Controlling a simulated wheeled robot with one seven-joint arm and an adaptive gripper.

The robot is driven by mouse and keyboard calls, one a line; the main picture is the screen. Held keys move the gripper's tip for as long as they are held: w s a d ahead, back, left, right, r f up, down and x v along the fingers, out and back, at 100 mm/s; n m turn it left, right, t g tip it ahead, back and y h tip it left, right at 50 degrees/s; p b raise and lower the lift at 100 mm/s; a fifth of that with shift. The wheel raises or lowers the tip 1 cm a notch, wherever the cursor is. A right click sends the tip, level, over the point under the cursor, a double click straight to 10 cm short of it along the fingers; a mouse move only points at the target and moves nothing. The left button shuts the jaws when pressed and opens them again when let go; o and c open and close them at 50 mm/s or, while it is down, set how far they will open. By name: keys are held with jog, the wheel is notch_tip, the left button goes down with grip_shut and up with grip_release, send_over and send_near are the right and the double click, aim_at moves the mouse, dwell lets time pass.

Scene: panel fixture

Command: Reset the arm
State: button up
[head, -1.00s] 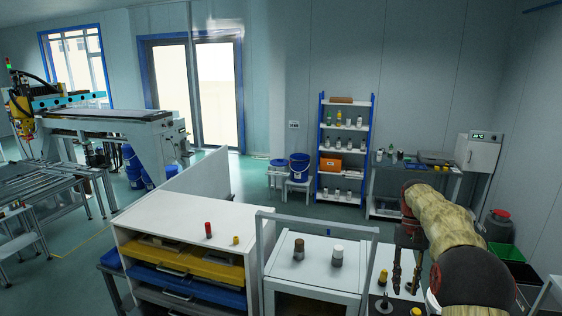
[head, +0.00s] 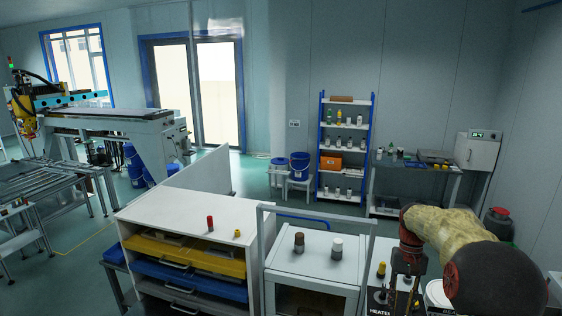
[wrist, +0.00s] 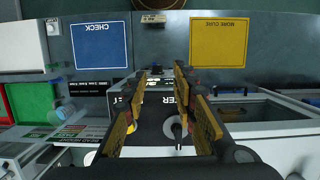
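My gripper (head: 403,298) is at the lower right of the head view, fingers pointing down, beside a white cabinet and over the surface marked HEATER. In the wrist view my gripper (wrist: 161,72) shows two yellow-and-black fingers with a clear gap between them and nothing held. A dark surface with white lettering (wrist: 183,92) and a silver pin-like part (wrist: 177,128) show behind the gap. My arm covers part of the right-hand surface in the head view.
A white cabinet (head: 312,265) carries a brown-capped and a white-capped bottle. A drawer unit (head: 190,222) stands left of it. A yellow-topped bottle (head: 381,270) stands close to my gripper. Blue (wrist: 100,45) and yellow (wrist: 219,42) panels show in the wrist view.

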jog(key=s+a+f+n+t+b, duration=0.1)
jog(key=s+a+f+b, duration=0.3)
jog(key=s+b, duration=0.5)
jog(key=s+a+f+n+t+b, duration=0.1)
jog(key=s+a+f+t+b, duration=0.3)
jog(key=s+b, duration=0.4)
jog(key=s+a+f+n+t+b, duration=0.1)
jog(key=s+a+f+t+b, duration=0.2)
jog(key=s, duration=1.1)
jog(key=a+f+b, duration=0.2)
jog(key=a+b, duration=0.3)
jog(key=b, duration=0.1)
jog(key=shift+f+h+b, duration=0.25)
jog(key=shift+h+b, duration=0.05)
jog(key=shift+s, duration=0.1)
